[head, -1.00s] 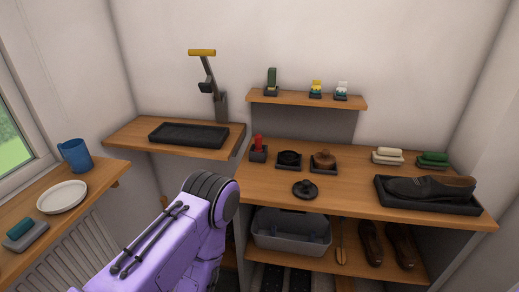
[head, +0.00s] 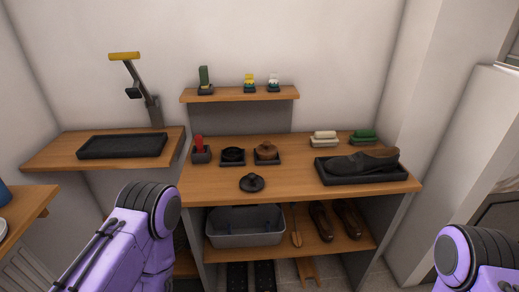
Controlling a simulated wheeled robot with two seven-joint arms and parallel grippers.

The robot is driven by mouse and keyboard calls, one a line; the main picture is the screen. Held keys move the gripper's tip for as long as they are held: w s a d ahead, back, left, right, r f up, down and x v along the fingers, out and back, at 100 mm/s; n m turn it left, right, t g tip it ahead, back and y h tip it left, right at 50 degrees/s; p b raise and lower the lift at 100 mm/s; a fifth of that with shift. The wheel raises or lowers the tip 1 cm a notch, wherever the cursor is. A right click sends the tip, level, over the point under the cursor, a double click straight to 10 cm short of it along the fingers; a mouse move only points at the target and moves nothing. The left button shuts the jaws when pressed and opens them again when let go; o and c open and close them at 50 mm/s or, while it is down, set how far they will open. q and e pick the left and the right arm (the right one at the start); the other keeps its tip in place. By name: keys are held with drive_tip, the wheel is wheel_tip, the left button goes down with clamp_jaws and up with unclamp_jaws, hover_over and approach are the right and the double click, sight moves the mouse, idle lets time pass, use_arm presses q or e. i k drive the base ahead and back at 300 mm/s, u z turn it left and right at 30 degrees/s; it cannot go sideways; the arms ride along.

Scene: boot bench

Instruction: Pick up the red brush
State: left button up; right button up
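A small red item (head: 198,143), which looks like the red brush, stands upright in a dark holder (head: 201,156) at the left end of the wooden bench top (head: 300,190). Its bristles are not visible. Purple links of both my arms show at the lower left and lower right, but neither gripper is in the picture. Nothing of mine touches the red item.
A dark round tin (head: 233,155), a brown-topped item (head: 266,151) and a black lid (head: 252,183) sit on the bench. A shoe (head: 361,160) lies in a black tray (head: 345,178). A grey bin (head: 244,238) stands below.

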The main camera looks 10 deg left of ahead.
sight(199, 138)
drive_tip(key=u, duration=1.75)
drive_tip(key=i, duration=0.9)
drive_tip(key=z, duration=1.75)
